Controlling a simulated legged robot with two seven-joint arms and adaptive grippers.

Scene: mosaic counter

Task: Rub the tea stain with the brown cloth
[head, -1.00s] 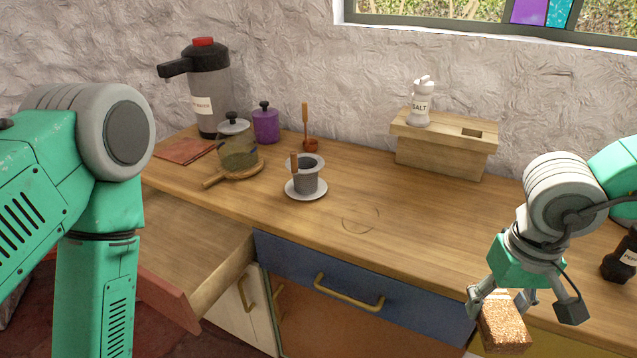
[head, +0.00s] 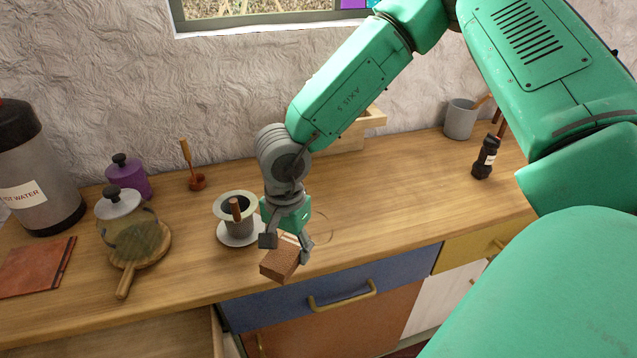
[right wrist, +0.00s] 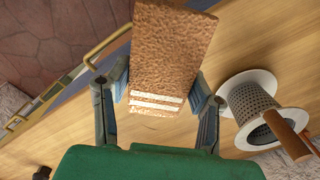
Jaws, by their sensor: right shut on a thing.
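The brown cloth (head: 279,262) is a thick folded block with a rough towel-like texture. In the right wrist view the cloth (right wrist: 170,50) shows white stripes near one end. My right gripper (head: 287,246) is shut on it and holds it tilted near the counter's front edge; I cannot tell whether it touches the wood. The tea stain (head: 328,226) is a faint brown ring on the counter, just right of and behind the cloth, partly hidden by my gripper. My left gripper is not in view.
A metal strainer cup (head: 240,222) on a white saucer stands close left of my right gripper. A glass teapot (head: 125,225) on a round board, a purple pot (head: 128,178) and a reddish-brown folded item (head: 35,268) are farther left.

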